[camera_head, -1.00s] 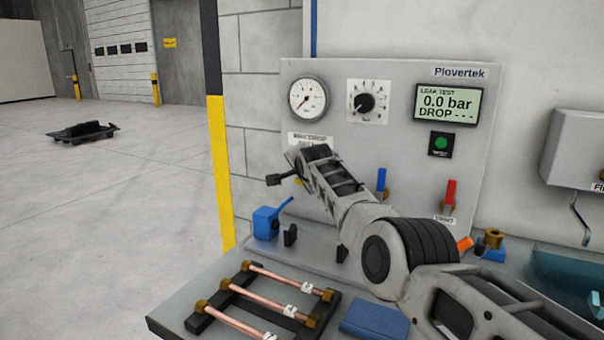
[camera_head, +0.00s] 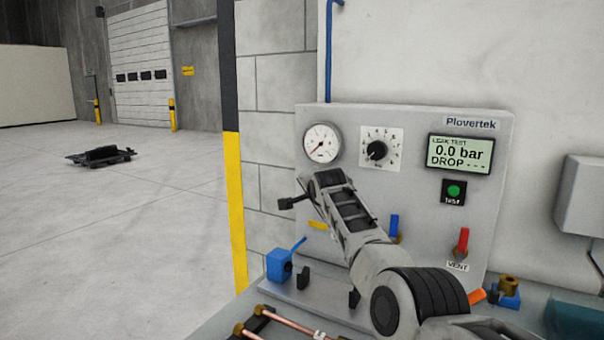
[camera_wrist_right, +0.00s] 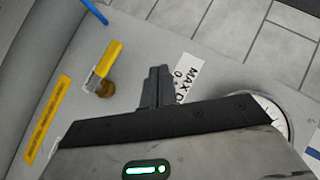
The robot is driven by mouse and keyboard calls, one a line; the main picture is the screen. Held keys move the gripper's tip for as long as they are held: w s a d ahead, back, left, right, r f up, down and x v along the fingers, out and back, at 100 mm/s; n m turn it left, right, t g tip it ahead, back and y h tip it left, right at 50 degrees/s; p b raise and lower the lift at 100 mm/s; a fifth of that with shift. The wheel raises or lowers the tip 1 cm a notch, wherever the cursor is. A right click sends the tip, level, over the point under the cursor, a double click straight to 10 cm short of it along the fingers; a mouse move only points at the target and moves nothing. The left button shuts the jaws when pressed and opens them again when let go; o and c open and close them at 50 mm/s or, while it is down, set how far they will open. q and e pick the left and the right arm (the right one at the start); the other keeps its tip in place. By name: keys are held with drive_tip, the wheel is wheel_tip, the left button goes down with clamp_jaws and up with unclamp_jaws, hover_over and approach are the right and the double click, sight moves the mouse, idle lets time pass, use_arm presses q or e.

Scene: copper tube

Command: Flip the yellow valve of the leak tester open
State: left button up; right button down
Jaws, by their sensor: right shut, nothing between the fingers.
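The yellow valve handle (camera_wrist_right: 107,63) on its brass stem (camera_wrist_right: 100,88) shows in the right wrist view. It lies sideways, in line with the print on the panel. My right gripper (camera_wrist_right: 157,85) is shut and empty, with its fingertips over the panel beside the handle and apart from it. In the head view the right gripper (camera_head: 288,203) is in front of the leak tester panel (camera_head: 412,195), below the gauge. A yellow patch (camera_head: 318,225) shows just under it; I cannot tell whether it is handle or label. My left gripper is out of view.
A blue valve (camera_head: 394,226) and red valve (camera_head: 463,241) stand upright to the right. A blue clamp (camera_head: 279,265) with a raised lever is below left. Copper tubes (camera_head: 290,322) lie in front. The display (camera_head: 460,154) reads 0.0 bar. A yellow strip (camera_wrist_right: 48,120) is near the handle.

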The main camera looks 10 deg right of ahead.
drive_tip(key=s+a+r+b, duration=0.1)
drive_tip(key=s+a+r, duration=0.3)
drive_tip(key=r, duration=0.1)
drive_tip(key=shift+s+a+r, duration=0.15)
drive_tip(key=shift+s+r, duration=0.2)
drive_tip(key=shift+s, duration=0.05)
